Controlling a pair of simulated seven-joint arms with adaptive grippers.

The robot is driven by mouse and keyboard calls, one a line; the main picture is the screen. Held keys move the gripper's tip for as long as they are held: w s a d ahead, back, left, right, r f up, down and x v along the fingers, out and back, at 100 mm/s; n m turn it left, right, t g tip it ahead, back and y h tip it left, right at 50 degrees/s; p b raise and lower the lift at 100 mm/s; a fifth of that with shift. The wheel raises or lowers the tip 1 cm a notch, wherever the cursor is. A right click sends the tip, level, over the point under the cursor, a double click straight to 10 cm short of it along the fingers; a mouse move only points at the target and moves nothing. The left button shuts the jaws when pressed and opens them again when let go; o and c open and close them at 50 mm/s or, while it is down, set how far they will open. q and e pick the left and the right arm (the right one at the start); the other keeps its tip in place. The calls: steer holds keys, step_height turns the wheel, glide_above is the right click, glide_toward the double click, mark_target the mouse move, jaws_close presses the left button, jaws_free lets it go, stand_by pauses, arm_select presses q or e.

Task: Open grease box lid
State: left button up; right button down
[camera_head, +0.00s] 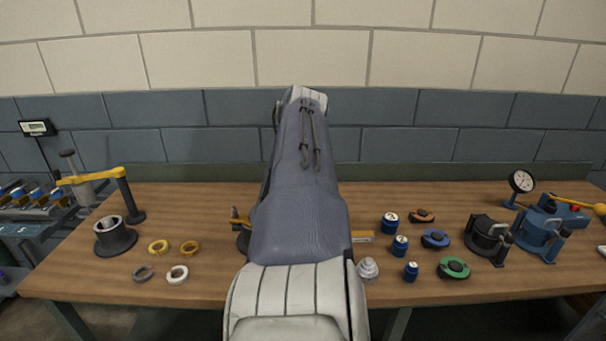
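I cannot make out a grease box or its lid for certain. A large white and blue-grey arm link of mine fills the middle of the head view and hides the centre of the table. A small orange-and-white item (362,237) shows just past its right edge, partly covered; I cannot tell what it is. A dark item with a yellow part (240,222) sticks out at its left edge. Neither gripper can be seen.
The wooden table (450,205) holds a yellow-armed press (122,195), a dark cup-shaped fixture (115,238), several rings (158,247), blue cans (400,245), flanged discs (453,267), a stepped grey part (367,268), dark housing (487,238), blue vise-like fixture (541,230) and dial gauge (521,182).

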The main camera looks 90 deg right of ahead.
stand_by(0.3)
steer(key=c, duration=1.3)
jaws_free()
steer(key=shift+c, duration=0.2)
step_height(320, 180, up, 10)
